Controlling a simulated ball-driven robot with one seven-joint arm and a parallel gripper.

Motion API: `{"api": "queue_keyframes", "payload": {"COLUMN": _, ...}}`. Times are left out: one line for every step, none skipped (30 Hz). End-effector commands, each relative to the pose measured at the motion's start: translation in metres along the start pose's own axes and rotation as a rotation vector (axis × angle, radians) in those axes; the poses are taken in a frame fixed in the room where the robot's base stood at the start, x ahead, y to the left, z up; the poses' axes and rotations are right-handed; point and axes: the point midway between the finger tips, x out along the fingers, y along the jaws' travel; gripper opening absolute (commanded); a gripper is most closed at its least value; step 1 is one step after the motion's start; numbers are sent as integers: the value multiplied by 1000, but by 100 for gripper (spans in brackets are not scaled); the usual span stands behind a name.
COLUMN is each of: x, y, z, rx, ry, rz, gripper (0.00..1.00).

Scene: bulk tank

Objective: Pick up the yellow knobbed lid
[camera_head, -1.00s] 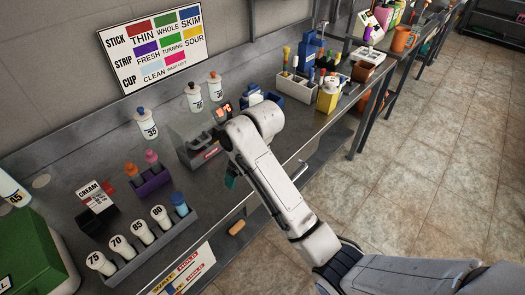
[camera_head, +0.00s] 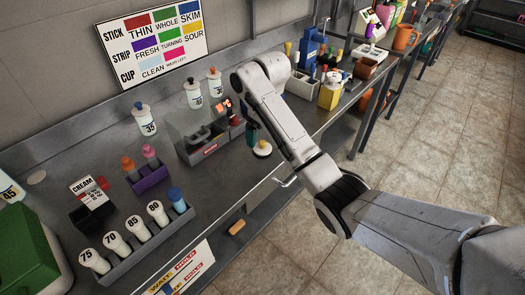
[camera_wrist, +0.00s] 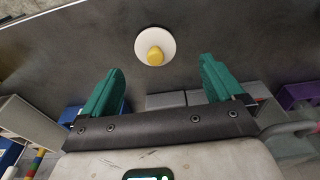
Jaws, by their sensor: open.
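The yellow knobbed lid is a round white disc with a yellow knob. It lies on the metal bench, at the top middle of the wrist view (camera_wrist: 155,48), and shows in the head view (camera_head: 262,149) near the bench's front. My gripper (camera_wrist: 160,72) has two green fingers spread apart with nothing between them. In the wrist view the lid sits just beyond the fingertips, roughly centred between them and apart from them. In the head view my gripper (camera_head: 252,136) is right by the lid, partly hidden by my arm.
A purple holder with two bottles (camera_head: 150,181) and a grey rack of numbered bottles (camera_head: 137,246) stand farther left. A white caddy (camera_head: 300,86) is at the right. Bare bench lies around the lid.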

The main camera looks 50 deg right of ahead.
Motion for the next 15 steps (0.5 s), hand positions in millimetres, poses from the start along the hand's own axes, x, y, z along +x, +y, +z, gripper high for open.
{"api": "queue_keyframes", "payload": {"x": 3, "y": 1, "z": 0, "rx": 1, "ry": 0, "rz": 1, "gripper": 94}}
{"api": "queue_keyframes", "payload": {"x": 5, "y": 1, "z": 0, "rx": 1, "ry": 0, "rz": 1, "gripper": 94}}
{"api": "queue_keyframes", "payload": {"x": 8, "y": 1, "z": 0, "rx": 1, "ry": 0, "rz": 1, "gripper": 94}}
{"api": "queue_keyframes", "payload": {"x": 10, "y": 2, "z": 0, "rx": 1, "ry": -1, "rz": 1, "gripper": 94}}
{"api": "queue_keyframes", "payload": {"x": 13, "y": 2, "z": 0, "rx": 1, "ry": -1, "rz": 1, "gripper": 94}}
{"api": "queue_keyframes", "payload": {"x": 18, "y": 4, "z": 1, "rx": 2, "ry": -2, "rz": 1, "gripper": 94}}
{"api": "queue_keyframes", "payload": {"x": 23, "y": 5, "z": 1, "rx": 2, "ry": -2, "rz": 1, "gripper": 94}}
{"api": "queue_keyframes", "payload": {"x": 27, "y": 6, "z": 0, "rx": 2, "ry": -2, "rz": 1, "gripper": 94}}
{"api": "queue_keyframes", "payload": {"x": 33, "y": 7, "z": 0, "rx": 2, "ry": -2, "rz": 2, "gripper": 94}}
{"api": "queue_keyframes", "payload": {"x": 37, "y": 8, "z": 0, "rx": 2, "ry": -2, "rz": 1, "gripper": 94}}
{"api": "queue_keyframes", "payload": {"x": 42, "y": 7, "z": 0, "rx": 2, "ry": -1, "rz": 1, "gripper": 94}}
{"api": "queue_keyframes", "payload": {"x": 47, "y": 7, "z": 0, "rx": 1, "ry": -1, "rz": 2, "gripper": 94}}
{"api": "queue_keyframes", "payload": {"x": 50, "y": 7, "z": 0, "rx": 1, "ry": 0, "rz": 2, "gripper": 94}}
{"api": "queue_keyframes", "payload": {"x": 52, "y": 7, "z": 0, "rx": 1, "ry": 1, "rz": 2, "gripper": 94}}
{"api": "queue_keyframes", "payload": {"x": 55, "y": 7, "z": 0, "rx": 1, "ry": 1, "rz": 1, "gripper": 94}}
